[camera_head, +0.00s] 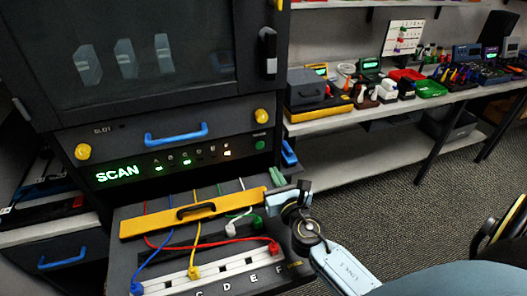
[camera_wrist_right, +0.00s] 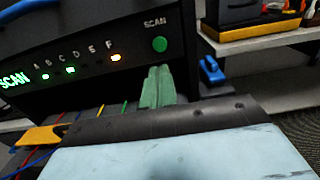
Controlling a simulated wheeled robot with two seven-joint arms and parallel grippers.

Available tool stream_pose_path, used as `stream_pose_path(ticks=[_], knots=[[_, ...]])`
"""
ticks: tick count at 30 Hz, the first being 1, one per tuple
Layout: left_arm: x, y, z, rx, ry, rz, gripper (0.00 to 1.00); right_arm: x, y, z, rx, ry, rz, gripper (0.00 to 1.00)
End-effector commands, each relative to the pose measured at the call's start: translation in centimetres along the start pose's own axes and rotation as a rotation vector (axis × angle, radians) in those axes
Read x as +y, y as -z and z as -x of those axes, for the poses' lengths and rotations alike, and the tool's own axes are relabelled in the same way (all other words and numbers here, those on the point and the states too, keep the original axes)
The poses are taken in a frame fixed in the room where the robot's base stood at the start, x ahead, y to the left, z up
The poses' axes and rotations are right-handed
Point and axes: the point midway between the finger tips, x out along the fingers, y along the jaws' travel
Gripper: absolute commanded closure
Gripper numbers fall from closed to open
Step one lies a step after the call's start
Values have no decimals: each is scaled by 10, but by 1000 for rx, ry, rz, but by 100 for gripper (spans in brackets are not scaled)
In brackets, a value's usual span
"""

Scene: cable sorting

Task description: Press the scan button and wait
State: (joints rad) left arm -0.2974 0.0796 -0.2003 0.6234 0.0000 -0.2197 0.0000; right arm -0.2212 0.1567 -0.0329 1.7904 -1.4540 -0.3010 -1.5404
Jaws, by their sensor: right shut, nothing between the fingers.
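The round green scan button (camera_head: 260,145) is on the right of the dark front panel. It also shows in the right wrist view (camera_wrist_right: 159,44), under the word SCAN. My right gripper (camera_head: 277,175) is shut and empty just below the button; its green fingers (camera_wrist_right: 157,86) point up toward it, and no contact shows. The display (camera_head: 117,173) reads SCAN in lit green letters. My left gripper is not in view.
Below the panel, a yellow bar with a black handle (camera_head: 192,214) crosses several coloured cables. They run to a white connector strip (camera_head: 230,264). A blue handle (camera_head: 176,134) and yellow knobs stick out above. A shelf (camera_head: 330,122) with bins and tools stands right; carpet lies clear beyond.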

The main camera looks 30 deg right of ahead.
Motion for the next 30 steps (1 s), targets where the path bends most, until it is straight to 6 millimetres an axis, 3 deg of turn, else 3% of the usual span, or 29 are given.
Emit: stream_pose_path(ticks=[6, 13, 18, 30], knots=[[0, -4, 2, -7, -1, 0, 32, 0, -1, -49, -3, 1, 0, 100], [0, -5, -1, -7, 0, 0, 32, 0, 0, -85, -1, 1, 0, 100], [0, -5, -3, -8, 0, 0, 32, 0, 0, -98, -1, 1, 0, 100], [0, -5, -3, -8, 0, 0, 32, 0, 0, -101, 0, 1, 0, 100]])
